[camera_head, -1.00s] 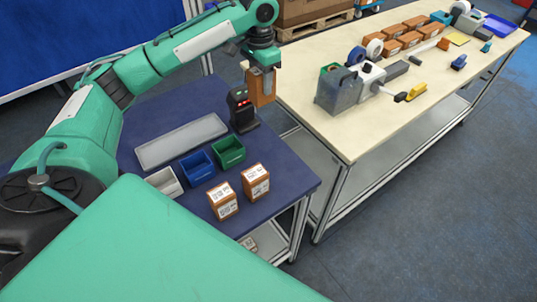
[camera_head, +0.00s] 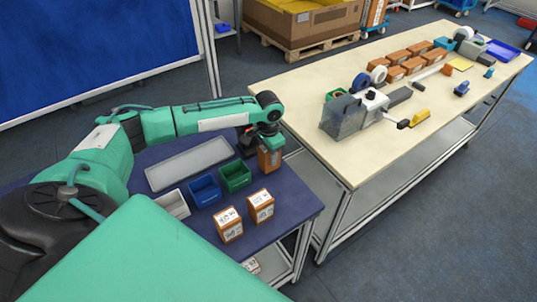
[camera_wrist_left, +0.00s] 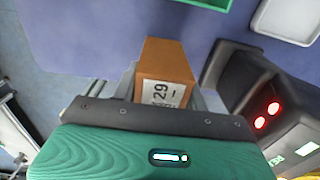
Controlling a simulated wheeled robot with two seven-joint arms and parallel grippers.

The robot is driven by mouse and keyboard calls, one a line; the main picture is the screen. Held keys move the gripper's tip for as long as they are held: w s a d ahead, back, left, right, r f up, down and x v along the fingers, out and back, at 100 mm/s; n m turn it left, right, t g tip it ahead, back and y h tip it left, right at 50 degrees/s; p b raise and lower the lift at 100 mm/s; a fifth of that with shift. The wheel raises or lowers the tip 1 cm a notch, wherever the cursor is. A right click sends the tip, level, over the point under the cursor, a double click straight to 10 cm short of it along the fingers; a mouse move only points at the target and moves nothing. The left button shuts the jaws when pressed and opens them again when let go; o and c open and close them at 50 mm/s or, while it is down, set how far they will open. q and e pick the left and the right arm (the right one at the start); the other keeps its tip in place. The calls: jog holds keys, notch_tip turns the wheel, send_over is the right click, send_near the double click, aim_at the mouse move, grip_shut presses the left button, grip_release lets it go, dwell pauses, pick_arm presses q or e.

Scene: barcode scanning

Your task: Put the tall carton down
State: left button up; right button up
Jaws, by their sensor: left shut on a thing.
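The tall carton (camera_head: 269,159) is brown and upright at the right side of the blue-topped table (camera_head: 285,207), beside the green bin. My left gripper (camera_head: 271,145) points down and is shut on its upper part. In the left wrist view the carton (camera_wrist_left: 166,62) sits between the fingers (camera_wrist_left: 165,84), with a white label reading 29 facing the camera. Whether its bottom touches the tabletop I cannot tell. My right gripper is not in view.
The dark scanner (camera_wrist_left: 232,72) with red lights stands close beside the gripper. Green (camera_head: 235,176), blue (camera_head: 204,190) and white bins (camera_head: 173,205) stand in a row. Two labelled cartons (camera_head: 229,225) (camera_head: 261,206) stand in front, with a grey tray (camera_head: 190,163) behind.

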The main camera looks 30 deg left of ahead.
pick_arm(q)
jog(key=shift+f, duration=0.8)
jog(key=shift+f, duration=0.1)
jog(key=o, duration=0.9)
jog(key=shift+o, duration=1.2)
notch_tip(320, 180, up, 11)
jog(key=b, duration=0.3)
jog(key=shift+f, duration=0.1)
jog(key=shift+r, duration=0.75)
